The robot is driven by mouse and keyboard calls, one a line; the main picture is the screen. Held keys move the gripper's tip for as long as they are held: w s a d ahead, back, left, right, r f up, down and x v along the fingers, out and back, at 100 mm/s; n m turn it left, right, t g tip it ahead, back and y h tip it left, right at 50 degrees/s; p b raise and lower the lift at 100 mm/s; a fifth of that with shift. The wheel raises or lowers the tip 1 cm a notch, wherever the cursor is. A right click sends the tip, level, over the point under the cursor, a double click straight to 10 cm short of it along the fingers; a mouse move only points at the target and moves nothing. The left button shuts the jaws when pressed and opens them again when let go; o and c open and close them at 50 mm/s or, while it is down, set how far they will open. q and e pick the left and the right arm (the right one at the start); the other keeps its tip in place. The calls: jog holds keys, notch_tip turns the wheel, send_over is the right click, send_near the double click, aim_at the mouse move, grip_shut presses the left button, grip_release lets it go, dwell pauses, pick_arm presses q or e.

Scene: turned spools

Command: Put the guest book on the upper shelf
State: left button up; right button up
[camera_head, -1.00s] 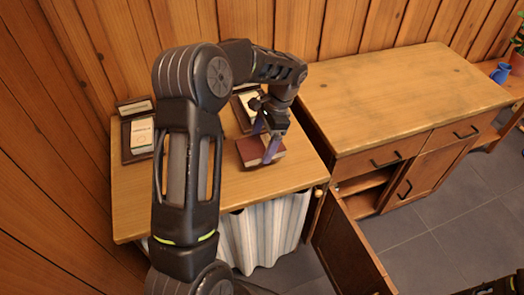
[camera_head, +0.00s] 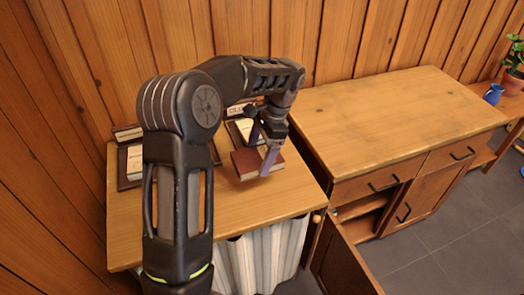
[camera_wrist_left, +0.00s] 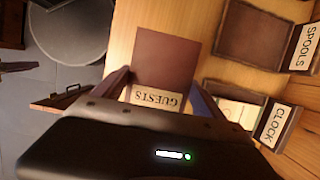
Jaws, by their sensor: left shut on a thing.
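The guest book (camera_head: 246,168) is dark red with pale page edges. My left gripper (camera_head: 261,152) comes down over it at the right part of the wooden table and is shut on it, one finger on each side. In the left wrist view the book (camera_wrist_left: 165,58) sticks out between the fingers, with a pale label reading GUESTS near the gripper. Whether it clears the tabletop is hard to tell. A shelf board (camera_head: 358,208) shows inside the open cabinet to the right; most of the inside is hidden. My right gripper is out of view.
Trays labelled SPOOLS (camera_wrist_left: 252,35) and CLOCK (camera_wrist_left: 235,90) lie near the book. The cabinet door (camera_head: 345,258) stands open toward the front. The cabinet top (camera_head: 400,110) is bare. A blue jug (camera_head: 493,94) and a plant stand at the far right.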

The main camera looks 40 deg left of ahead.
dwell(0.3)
pick_arm(q)
jog(key=shift+d+f+n, duration=0.3)
jog(key=shift+n, duration=0.4)
jog(key=d+f, duration=0.2)
jog(key=d, duration=1.4)
jog(key=shift+s+d+f, duration=0.25)
jog(key=shift+d+f, duration=0.1)
